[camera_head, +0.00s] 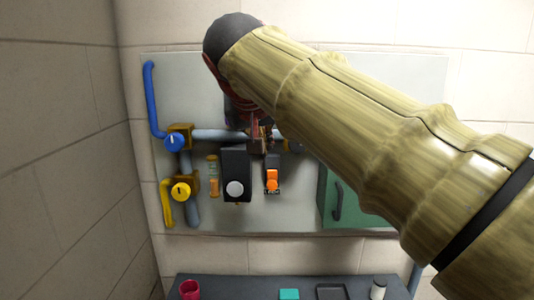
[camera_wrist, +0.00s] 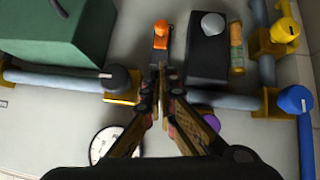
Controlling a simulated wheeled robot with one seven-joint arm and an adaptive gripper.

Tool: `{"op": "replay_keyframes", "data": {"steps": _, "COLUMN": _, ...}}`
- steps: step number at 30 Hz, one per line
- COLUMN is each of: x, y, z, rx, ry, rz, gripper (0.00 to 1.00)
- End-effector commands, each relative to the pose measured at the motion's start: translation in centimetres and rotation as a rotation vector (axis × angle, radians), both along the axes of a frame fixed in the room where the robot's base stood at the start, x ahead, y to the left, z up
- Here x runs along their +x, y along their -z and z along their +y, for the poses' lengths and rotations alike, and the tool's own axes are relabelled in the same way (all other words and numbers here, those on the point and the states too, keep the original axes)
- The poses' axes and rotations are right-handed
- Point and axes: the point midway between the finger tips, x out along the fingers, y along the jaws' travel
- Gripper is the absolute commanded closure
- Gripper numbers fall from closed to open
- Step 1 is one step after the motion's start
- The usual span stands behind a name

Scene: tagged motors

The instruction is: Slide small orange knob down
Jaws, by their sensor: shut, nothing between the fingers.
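The small orange knob (camera_head: 272,182) sits on a narrow dark slider plate on the grey wall panel, toward the plate's lower end. It also shows in the wrist view (camera_wrist: 161,31), where the scene is upside down. My gripper (camera_head: 257,143) is shut and empty, just above and slightly left of the slider in the head view. In the wrist view its fingertips (camera_wrist: 160,68) point toward the knob, and a visible gap lies between them and the knob. My arm hides part of the panel's upper right.
Left of the slider is a black box with a white round knob (camera_head: 235,188). Blue (camera_head: 173,141) and yellow (camera_head: 181,192) valves on pipes are further left. A green box (camera_head: 345,205) is to the right. A dark shelf (camera_head: 240,288) with small items lies below. A gauge (camera_wrist: 118,142) shows in the wrist view.

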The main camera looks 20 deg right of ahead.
Motion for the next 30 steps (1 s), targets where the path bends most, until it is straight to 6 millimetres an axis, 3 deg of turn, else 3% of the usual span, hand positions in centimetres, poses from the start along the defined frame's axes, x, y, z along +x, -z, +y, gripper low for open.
{"op": "replay_keyframes", "data": {"steps": 9, "x": -1.6, "y": -1.6, "z": 0.8, "rx": 0.000, "ry": 0.000, "rz": 0.000, "gripper": 1.00}}
{"op": "replay_keyframes", "data": {"steps": 23, "x": -1.0, "y": -1.7, "z": 1.5, "rx": -0.035, "ry": -0.071, "rz": 0.005, "gripper": 1.00}}
{"op": "replay_keyframes", "data": {"steps": 27, "x": -0.2, "y": 3.6, "z": 3.8, "rx": -0.056, "ry": -0.197, "rz": 0.090, "gripper": 1.00}}
{"op": "replay_keyframes", "data": {"steps": 30, "x": -1.3, "y": 8.8, "z": 4.9, "rx": -0.054, "ry": -0.285, "rz": 0.157, "gripper": 1.00}}
